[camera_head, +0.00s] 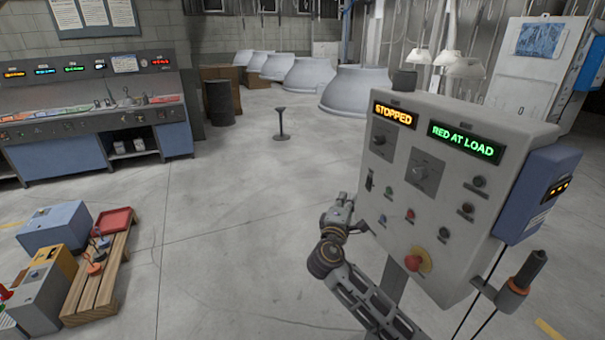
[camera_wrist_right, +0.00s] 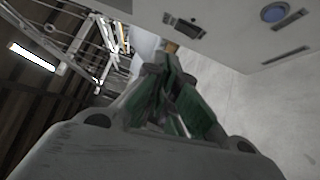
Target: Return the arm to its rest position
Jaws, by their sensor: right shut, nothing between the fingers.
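My right arm rises from the bottom of the head view, and its gripper (camera_head: 340,208) is beside the left edge of the grey control panel (camera_head: 400,225). In the right wrist view the gripper (camera_wrist_right: 172,65) points along the panel's face, fingers shut together with nothing between them. The panel (camera_wrist_right: 225,25) is close by at the upper right there. I cannot tell whether the gripper touches it. The panel's displays read "STOPPED" (camera_head: 394,114) and "RED AT LOAD" (camera_head: 465,139). My left gripper is not in view.
A red mushroom button (camera_head: 418,259) sits low on the panel, with a blue box (camera_head: 537,194) on its right side. A wooden pallet (camera_head: 98,280) with boxes stands at lower left. A workbench (camera_head: 98,150) is behind it. The middle floor is clear around a small post (camera_head: 280,124).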

